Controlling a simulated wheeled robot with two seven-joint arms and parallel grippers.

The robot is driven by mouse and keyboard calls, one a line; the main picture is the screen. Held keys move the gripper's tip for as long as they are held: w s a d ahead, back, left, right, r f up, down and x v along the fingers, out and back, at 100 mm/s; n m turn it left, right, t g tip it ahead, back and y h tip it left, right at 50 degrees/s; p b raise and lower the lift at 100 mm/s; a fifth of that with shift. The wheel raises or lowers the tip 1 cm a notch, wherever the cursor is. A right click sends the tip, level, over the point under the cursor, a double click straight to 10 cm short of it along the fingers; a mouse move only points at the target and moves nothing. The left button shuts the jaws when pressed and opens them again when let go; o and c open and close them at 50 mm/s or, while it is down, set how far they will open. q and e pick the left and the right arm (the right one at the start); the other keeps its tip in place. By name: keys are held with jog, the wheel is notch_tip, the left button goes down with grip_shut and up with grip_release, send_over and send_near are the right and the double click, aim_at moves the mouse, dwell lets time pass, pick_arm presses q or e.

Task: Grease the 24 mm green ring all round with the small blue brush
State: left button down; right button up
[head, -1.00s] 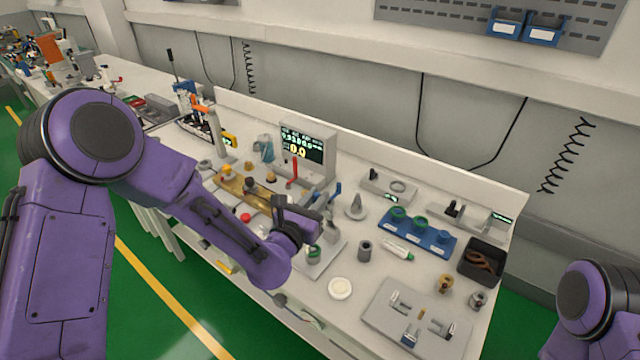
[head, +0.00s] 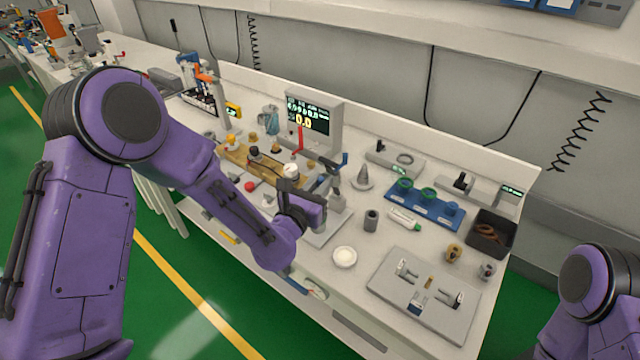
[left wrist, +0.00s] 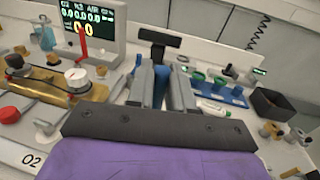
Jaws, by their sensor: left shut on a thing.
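My left gripper (head: 305,197) is over the near middle of the bench. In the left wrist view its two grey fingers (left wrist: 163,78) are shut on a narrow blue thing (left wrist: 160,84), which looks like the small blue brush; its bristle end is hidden. Green rings (head: 403,184) sit at the left and middle (head: 428,193) of a blue tray (head: 417,203). I cannot tell which ring is 24 mm. A grey plate (head: 325,238) lies under the gripper, and what stands on it is mostly hidden by the hand. My right gripper is out of view.
A white round dish (head: 345,257), a dark grey cylinder (head: 371,220) and a white-green tube (head: 404,220) stand to the right. A grey fixture plate (head: 410,300) and a black bin (head: 490,235) lie farther right. A brass fixture (head: 262,168) and display (head: 315,118) are behind left.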

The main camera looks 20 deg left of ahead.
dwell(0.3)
pick_arm(q)
jog(key=shift+f+b, duration=0.5)
jog(key=shift+f, duration=0.05)
dwell(0.8)
dwell(0.4)
notch_tip(320, 180, up, 7)
jog(key=p, duration=0.5)
jog(key=shift+p, duration=0.4)
jog(key=shift+f, duration=0.1)
jog(key=f+b, duration=0.1)
jog(key=f, duration=0.1)
jog(key=f+b, duration=0.1)
jog(key=b, duration=0.1)
jog(key=f+b, duration=0.2)
jog(key=shift+s+a+f, duration=0.3)
jog(key=shift+a+f, duration=0.05)
jog(key=shift+a, duration=0.05)
jog(key=shift+f+b, duration=0.6)
jog(key=shift+b, duration=0.15)
dwell(1.6)
